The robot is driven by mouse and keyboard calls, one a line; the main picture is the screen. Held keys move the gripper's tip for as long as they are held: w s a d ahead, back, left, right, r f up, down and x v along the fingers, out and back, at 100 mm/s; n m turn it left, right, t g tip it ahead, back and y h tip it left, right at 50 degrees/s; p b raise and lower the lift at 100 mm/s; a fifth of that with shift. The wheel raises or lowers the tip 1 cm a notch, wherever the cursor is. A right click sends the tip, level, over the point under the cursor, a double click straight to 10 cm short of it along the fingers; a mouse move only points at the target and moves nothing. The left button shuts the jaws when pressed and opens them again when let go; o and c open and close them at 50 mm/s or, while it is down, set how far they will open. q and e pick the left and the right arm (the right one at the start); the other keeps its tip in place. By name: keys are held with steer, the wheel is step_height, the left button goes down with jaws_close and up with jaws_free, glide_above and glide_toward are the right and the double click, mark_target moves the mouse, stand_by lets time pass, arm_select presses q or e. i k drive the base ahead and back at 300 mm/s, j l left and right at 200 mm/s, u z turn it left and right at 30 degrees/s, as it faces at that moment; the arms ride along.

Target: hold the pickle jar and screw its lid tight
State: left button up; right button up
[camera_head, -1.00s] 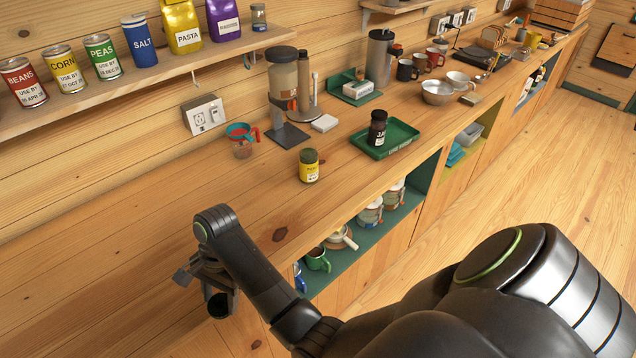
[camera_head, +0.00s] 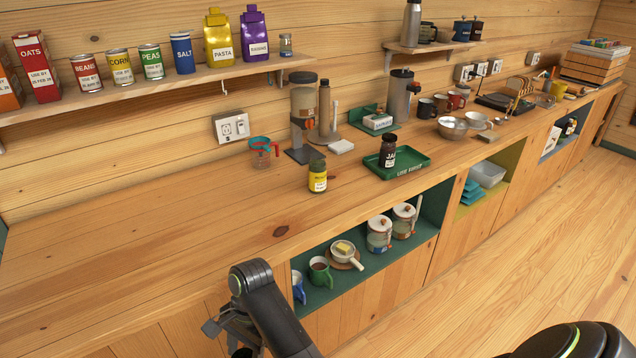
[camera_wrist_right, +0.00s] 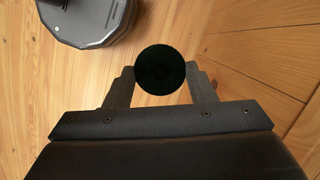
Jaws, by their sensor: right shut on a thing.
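A small jar (camera_head: 318,178) with a yellow label and a dark olive-green top stands upright on the wooden counter (camera_head: 190,220) in the head view. Its label is too small to read. My right gripper (camera_wrist_right: 160,75) is shut on a dark, near-black round thing (camera_wrist_right: 160,68), seen end-on as a disc in the right wrist view. I cannot tell whether it is a lid.
A green tray (camera_head: 415,163) with a dark jar (camera_head: 388,150) stands right of the yellow-labelled jar. Mugs and canisters (camera_head: 379,235) sit in the shelf below.

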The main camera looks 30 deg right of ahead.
mark_target(317, 164)
steer(key=i+l+u, duration=0.1)
steer(key=l+u, duration=0.15)
steer(key=l, duration=0.9)
steer(key=l+u, duration=0.25)
steer(key=l, duration=0.9)
steer(key=l+u, duration=0.25)
steer(key=l, duration=0.9)
steer(key=k, duration=0.05)
